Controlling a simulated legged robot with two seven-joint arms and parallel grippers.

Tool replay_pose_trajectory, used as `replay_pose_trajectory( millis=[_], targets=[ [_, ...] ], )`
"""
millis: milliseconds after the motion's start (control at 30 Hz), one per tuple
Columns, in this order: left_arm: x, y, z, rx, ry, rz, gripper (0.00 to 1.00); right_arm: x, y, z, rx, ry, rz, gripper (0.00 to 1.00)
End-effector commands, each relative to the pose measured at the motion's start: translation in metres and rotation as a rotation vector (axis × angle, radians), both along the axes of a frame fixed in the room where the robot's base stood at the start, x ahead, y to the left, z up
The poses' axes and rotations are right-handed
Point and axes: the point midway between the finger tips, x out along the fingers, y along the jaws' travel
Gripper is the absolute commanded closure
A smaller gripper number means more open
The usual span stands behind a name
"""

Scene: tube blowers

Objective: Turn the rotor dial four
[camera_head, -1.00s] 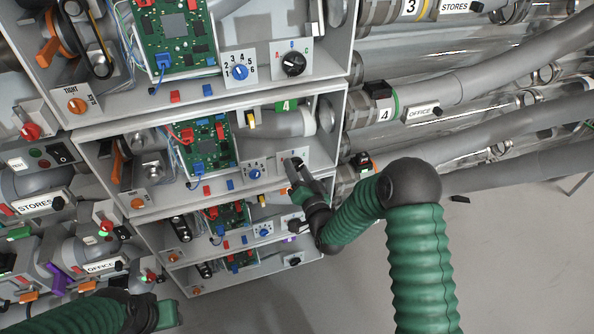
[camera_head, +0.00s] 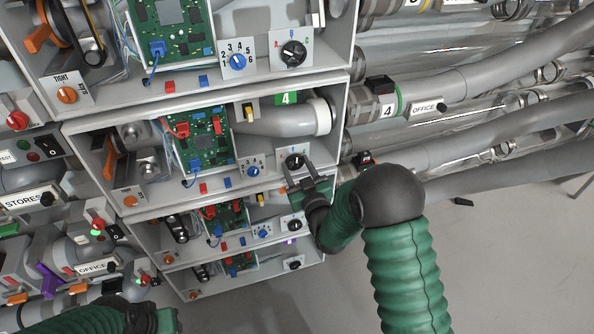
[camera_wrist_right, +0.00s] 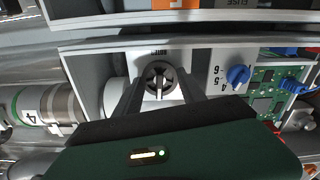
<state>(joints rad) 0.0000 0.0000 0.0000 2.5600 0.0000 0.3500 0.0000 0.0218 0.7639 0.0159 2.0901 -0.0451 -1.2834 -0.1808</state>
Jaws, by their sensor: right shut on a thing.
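The rotor dial four, a round black knob (camera_head: 294,160) on a white plate, sits at the right end of the bay with the green "4" label (camera_head: 289,99). In the right wrist view the dial (camera_wrist_right: 159,80) lies between my two fingers, its light pointer bar in line with them. My right gripper (camera_head: 302,171) reaches it from below in the head view and is shut on it; the fingertips partly cover its lower edge. My left gripper (camera_head: 167,319) is at the lower left, away from the dial, its fingers not clear.
A blue numbered dial (camera_head: 253,171) sits left of the rotor dial and also shows in the wrist view (camera_wrist_right: 238,77). A green circuit board (camera_head: 205,140) and grey tube (camera_head: 270,120) fill the bay. Similar bays lie above and below. Open floor (camera_head: 500,260) is at the right.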

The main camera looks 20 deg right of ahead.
Motion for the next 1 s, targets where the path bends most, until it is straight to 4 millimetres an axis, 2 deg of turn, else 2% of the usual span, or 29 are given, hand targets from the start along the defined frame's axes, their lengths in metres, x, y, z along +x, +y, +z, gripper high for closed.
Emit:
replay_pose_trajectory(
  millis=[400, 1000],
  targets=[
    [0.0, 0.0, -0.02, 0.0, 0.0, 0.0, 0.64, 0.001, 0.002, 0.001, -0.393, -0.022, 0.001, 0.93],
    [0.0, 0.0, -0.036, 0.0, 0.0, 0.0, 0.64, 0.001, 0.005, -0.001, -0.929, -0.037, 0.004, 0.93]
  ],
)
